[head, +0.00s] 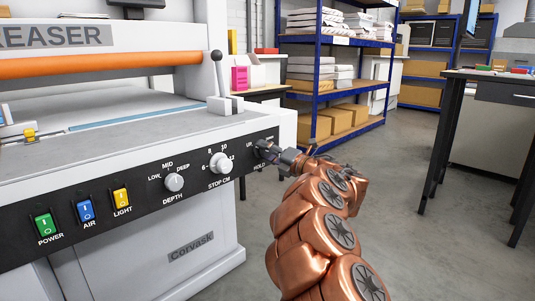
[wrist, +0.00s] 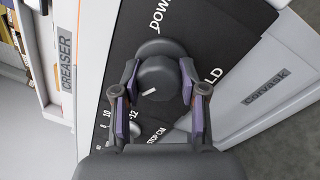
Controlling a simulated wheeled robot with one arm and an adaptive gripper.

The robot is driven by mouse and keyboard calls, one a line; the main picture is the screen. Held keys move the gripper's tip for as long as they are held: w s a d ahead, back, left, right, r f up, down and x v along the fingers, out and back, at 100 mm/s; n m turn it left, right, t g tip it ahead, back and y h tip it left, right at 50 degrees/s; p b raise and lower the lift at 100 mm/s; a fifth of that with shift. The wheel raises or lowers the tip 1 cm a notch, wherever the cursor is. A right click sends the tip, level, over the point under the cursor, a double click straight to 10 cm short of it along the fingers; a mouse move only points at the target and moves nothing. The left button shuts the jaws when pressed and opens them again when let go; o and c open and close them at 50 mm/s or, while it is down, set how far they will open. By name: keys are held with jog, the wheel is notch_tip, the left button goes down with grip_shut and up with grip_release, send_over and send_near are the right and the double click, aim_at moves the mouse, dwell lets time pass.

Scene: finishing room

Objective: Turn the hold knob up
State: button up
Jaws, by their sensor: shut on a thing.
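The hold knob (wrist: 165,74) is dark and round with a short white mark on its face, in the middle of the wrist view. The mark sits at the lower left of the face, on the side away from the DOWN label. The HOLD label is partly covered. The UP label is hidden in the wrist view but shows in the head view, left of my gripper. My gripper (wrist: 159,78) is shut on the knob, one finger on each side. In the head view my gripper (head: 274,151) reaches the right end of the black panel (head: 140,209) and largely hides the knob.
Left of the gripper are the white stop knob (head: 220,163), the depth knob (head: 174,183) and the power, air and light switches. A lever (head: 218,75) stands on the machine above. Blue shelves (head: 317,75) stand behind; open floor (head: 395,225) lies to the right.

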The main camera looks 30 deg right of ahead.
jog(key=o, duration=1.2)
jog(key=shift+c, duration=0.2)
jog(key=shift+s, duration=0.15)
jog(key=v, duration=1.1)
jog(key=shift+s, duration=0.4)
jog(key=shift+d, duration=0.1)
